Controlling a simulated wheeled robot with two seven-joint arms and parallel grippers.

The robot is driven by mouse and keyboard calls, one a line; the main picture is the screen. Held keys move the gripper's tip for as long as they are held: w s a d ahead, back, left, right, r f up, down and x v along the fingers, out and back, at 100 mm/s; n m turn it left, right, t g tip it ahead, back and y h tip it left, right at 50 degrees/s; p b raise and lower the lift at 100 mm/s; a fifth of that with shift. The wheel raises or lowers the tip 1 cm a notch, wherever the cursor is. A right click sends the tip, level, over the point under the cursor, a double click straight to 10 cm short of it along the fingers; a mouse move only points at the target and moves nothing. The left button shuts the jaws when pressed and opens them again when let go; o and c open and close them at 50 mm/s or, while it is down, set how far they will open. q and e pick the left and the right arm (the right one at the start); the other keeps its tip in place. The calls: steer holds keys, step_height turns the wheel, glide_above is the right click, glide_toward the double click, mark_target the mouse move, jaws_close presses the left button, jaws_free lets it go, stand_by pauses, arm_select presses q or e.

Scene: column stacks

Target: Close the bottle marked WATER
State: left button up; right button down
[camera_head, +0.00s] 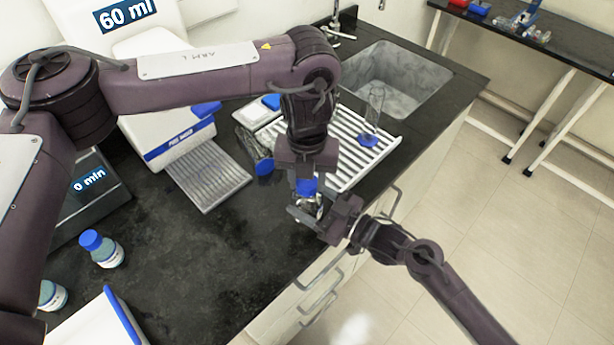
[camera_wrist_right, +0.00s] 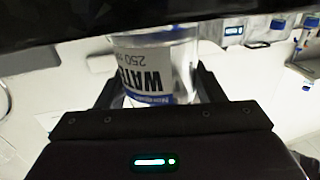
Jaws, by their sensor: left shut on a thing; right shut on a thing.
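The bottle marked WATER (camera_wrist_right: 152,78) is clear with a white and blue label, and its label reads upside down in the right wrist view. In the head view the bottle (camera_head: 309,206) is mostly hidden between the jaws of my right gripper (camera_head: 316,212), which is shut on it. A blue cap (camera_head: 307,185) is right above the bottle, between the fingers of my left gripper (camera_head: 307,178), which is shut on it from above. I cannot tell whether the cap touches the bottle neck or how far it is screwed on.
A white drying rack (camera_head: 350,165) with a glass cylinder (camera_head: 375,105) stands behind the grippers, before the sink (camera_head: 395,80). A blue-capped bottle (camera_head: 103,250) stands at left on the dark counter (camera_head: 210,260). A dispenser with a drip tray (camera_head: 210,178) is behind. The counter's front edge is close below the grippers.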

arm_select(q)
steer(key=m, duration=0.3)
steer(key=shift+a, duration=0.1)
steer(key=o, duration=1.2)
step_height(320, 180, up, 12)
steer(key=shift+r, duration=0.1)
arm_select(e)
steer(key=shift+c, duration=1.4)
jaws_free()
